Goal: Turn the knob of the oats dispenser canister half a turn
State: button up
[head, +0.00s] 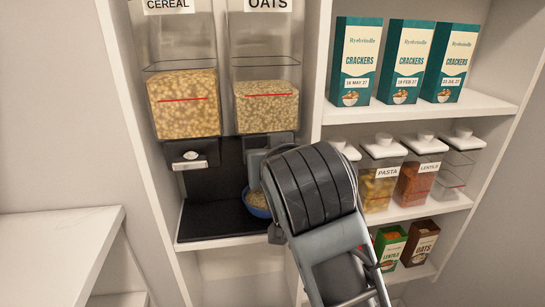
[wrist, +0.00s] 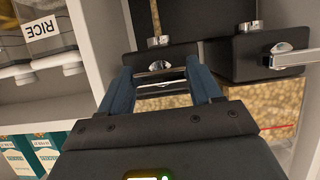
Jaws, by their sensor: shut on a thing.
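The oats dispenser canister (head: 266,105) stands on the upper right of the dispenser rack, under an "OATS" label, partly filled with oats. My gripper (head: 257,163) is at its base, and my arm hides the knob in the head view. In the wrist view, my gripper (wrist: 161,86) has its two blue fingers on either side of the oats knob's pale bar (wrist: 160,85), shut on it. The bar lies roughly level across the picture. A blue bowl (head: 259,211) holding some oats stands below the canister, partly hidden by my arm.
The cereal canister (head: 185,105) is close on the left, its own knob (head: 190,163) sticking out with a level bar. Crackers boxes (head: 404,60) and lidded jars (head: 417,183) fill shelves on the right. A bare white counter (head: 55,245) is at the lower left.

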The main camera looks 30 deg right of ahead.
jog(key=shift+f, duration=0.15)
jog(key=o, duration=1.1)
jog(key=shift+c, duration=0.2)
jog(key=v, duration=0.7)
jog(key=shift+s+r+b, duration=0.25)
jog(key=shift+s+b, duration=0.05)
jog(key=shift+a, duration=0.1)
